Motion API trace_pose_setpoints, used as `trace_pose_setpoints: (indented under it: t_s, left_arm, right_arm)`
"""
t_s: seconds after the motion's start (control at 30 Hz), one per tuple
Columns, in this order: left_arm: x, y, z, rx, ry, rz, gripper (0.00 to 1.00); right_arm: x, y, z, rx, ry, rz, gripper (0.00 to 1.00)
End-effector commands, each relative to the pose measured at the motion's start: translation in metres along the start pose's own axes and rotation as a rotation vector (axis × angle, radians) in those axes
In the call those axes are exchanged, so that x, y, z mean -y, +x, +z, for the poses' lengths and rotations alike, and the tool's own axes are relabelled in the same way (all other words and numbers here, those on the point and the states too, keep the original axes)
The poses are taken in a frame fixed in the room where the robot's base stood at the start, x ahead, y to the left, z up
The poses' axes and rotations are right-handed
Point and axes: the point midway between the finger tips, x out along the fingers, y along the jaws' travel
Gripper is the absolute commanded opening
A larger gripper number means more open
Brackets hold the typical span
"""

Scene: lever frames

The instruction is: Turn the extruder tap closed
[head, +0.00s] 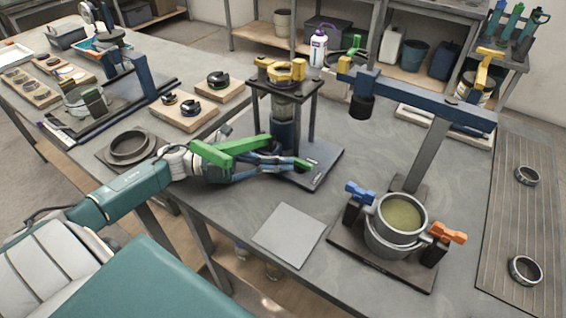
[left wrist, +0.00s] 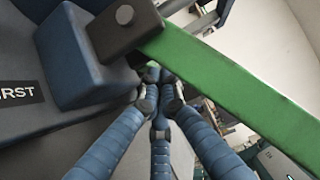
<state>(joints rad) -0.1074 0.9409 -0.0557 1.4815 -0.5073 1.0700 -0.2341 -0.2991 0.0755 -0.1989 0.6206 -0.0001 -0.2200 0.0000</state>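The extruder (head: 285,125) is a dark frame with a vertical cylinder and a yellow top, standing on a dark base plate. Its tap seems to be the long green lever (head: 235,148), which lies above my left gripper's fingers. The green lever (left wrist: 235,90) also crosses the left wrist view from a dark pivot block at the upper left. My left gripper (head: 292,164) has blue ribbed fingers reaching right to the extruder's lower part. My right gripper is out of view.
A flat grey plate (head: 290,235) lies in front. A ring tray (head: 130,147) and wooden boards (head: 180,112) are on the left.

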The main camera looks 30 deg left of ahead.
Motion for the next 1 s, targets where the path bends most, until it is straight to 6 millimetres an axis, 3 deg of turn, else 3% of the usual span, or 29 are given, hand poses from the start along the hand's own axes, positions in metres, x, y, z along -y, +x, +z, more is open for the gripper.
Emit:
trace_pose_setpoints:
  t_s: [0.27, 0.7, 1.0]
  left_arm:
    - [-0.001, -0.010, 0.000, 0.000, -0.001, 0.003, 0.00]
    - [-0.001, -0.097, 0.001, 0.002, -0.002, 0.003, 0.00]
    - [0.000, -0.120, 0.000, 0.000, 0.000, 0.000, 0.00]
  right_arm:
    - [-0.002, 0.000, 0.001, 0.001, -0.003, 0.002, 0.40]
    - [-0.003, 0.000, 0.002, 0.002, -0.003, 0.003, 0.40]
    - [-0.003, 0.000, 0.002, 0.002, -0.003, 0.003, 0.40]
